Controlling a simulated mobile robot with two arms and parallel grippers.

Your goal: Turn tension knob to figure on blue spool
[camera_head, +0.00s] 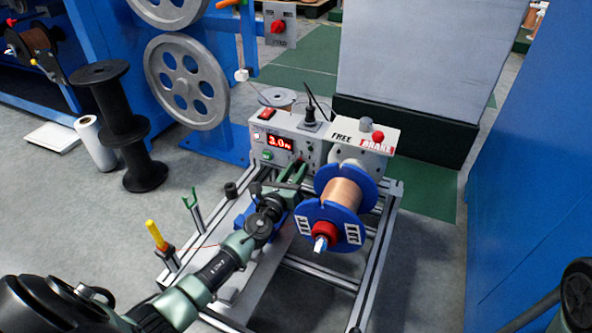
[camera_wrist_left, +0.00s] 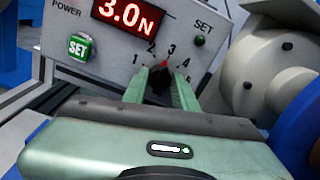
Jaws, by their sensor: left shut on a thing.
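The tension unit (camera_head: 285,140) has a red display (camera_head: 280,142) that reads 3.0 N. It also shows in the left wrist view (camera_wrist_left: 125,14). Below it is the black tension knob (camera_wrist_left: 160,82), with a red pointer near the 3 on a dial marked 1 to 5. My left gripper (camera_wrist_left: 160,85) is shut on the knob, one green finger on each side. In the head view the left gripper (camera_head: 297,175) reaches the panel front. The blue spool (camera_head: 342,195) of copper wire sits at the right; its flange labels (camera_head: 353,234) are too small to read. My right gripper is not in view.
Yellow (camera_head: 155,232) and green (camera_head: 191,200) upright tools stand at the frame's left. Black spools (camera_head: 120,125) stand on the floor.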

